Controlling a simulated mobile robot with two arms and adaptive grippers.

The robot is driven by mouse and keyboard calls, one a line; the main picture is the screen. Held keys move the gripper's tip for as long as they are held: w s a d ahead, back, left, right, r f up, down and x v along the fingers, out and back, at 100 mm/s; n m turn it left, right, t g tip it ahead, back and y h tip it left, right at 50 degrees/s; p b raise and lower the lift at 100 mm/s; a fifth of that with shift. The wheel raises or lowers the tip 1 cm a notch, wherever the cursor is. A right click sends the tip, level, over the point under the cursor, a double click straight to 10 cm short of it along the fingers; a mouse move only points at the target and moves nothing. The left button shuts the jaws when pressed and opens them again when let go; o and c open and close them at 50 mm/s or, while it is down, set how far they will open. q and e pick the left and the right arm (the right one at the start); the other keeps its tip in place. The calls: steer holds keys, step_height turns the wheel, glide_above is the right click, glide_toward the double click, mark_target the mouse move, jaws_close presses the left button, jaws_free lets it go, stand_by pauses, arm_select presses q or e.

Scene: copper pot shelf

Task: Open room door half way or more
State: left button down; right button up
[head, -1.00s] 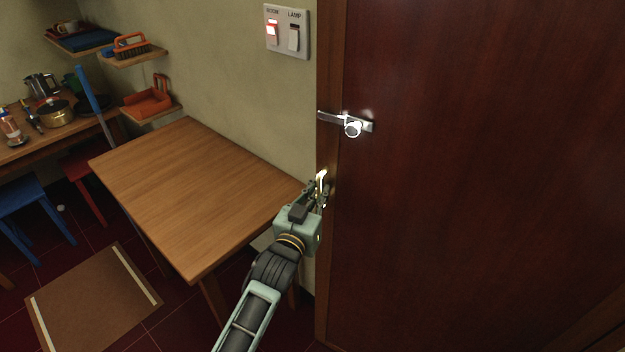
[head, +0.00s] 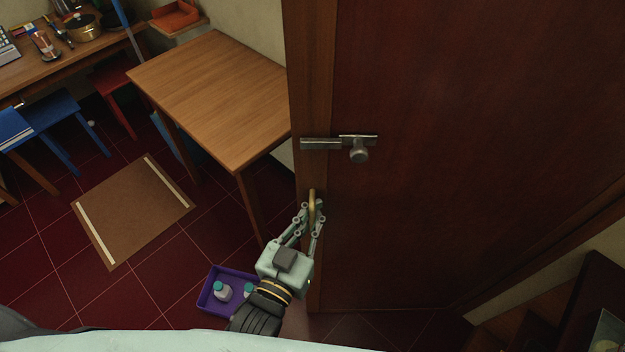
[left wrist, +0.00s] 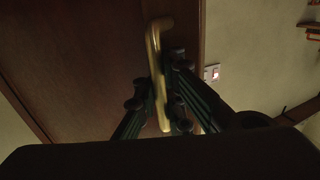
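The room door (head: 470,130) is a tall dark brown panel filling the right of the head view. It looks closed or nearly so; I cannot tell if it is slightly ajar. A metal bolt with a round knob (head: 359,151) sits near its left edge. Below it is a brass handle (head: 312,203), which also shows in the left wrist view (left wrist: 155,50). My left gripper (head: 312,208) has its fingers close on both sides of the handle and appears shut on it; the fingers also flank it in the left wrist view (left wrist: 160,90). My right gripper is not in view.
A wooden table (head: 215,95) stands left of the door. A purple tray (head: 213,300) with bottles lies on the floor near my arm. A brown mat (head: 132,210) and a blue stool (head: 50,120) are further left. Dark shelving (head: 570,310) is at lower right.

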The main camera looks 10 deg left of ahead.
arm_select(q)
steer(key=s+d, duration=0.1)
steer(key=s, duration=0.5)
steer(key=c, duration=2.5)
jaws_free()
steer(key=shift+s, duration=0.1)
steer(key=o, duration=0.4)
steer(key=shift+s+a, duration=0.1)
steer(key=shift+a, duration=0.2)
steer(key=shift+s, duration=0.1)
steer(key=v, duration=1.1)
steer(key=shift+s, duration=0.45)
